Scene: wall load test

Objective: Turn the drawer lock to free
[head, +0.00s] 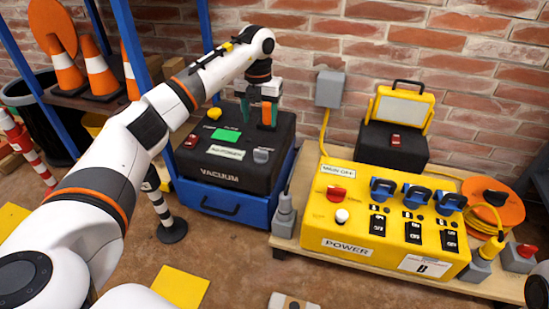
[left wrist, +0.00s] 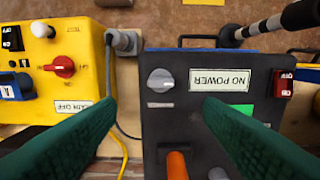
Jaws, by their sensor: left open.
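The black vacuum box (head: 225,177) stands on a blue drawer unit (head: 228,211) with a dark handle. A grey knob (head: 261,155) sits on the box's top panel; it also shows in the left wrist view (left wrist: 160,80), above a small unreadable label. I cannot tell for sure that this knob is the drawer lock. My left gripper (head: 259,117) is over the back of the box, fingers pointing down. In the left wrist view its green fingers (left wrist: 160,104) are apart, with an orange peg (left wrist: 177,165) low between them. My right gripper is out of view.
A red switch (left wrist: 283,84), a "NO POWER" label (left wrist: 222,79) and a green display (head: 225,135) share the panel. The yellow power box (head: 371,252), with switches and a red knob, stands to the right. A striped post (head: 163,212) stands left.

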